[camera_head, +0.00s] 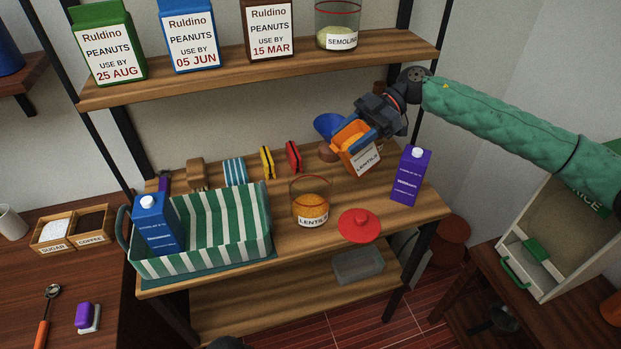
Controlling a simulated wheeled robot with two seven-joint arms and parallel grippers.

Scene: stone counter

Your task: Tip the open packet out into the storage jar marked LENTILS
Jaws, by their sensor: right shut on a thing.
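The storage jar marked LENTILS (310,207) is clear glass and stands upright and open on the middle shelf, with orange lentils in it. A red lid (360,226) lies on the shelf to its right. My right gripper (377,117) is shut on the open orange packet (357,146), which also has a LENTILS label. The packet is tilted, with its open end up and towards me, above and to the right of the jar. No stream of lentils shows between packet and jar. My left gripper is not in view.
A purple carton (409,175) stands right of the lid. A striped basket (205,240) with a blue carton (156,224) is left of the jar. A blue funnel (328,124) is behind the packet. Peanut cartons (192,37) and a SEMOLINA jar (338,27) stand on the upper shelf.

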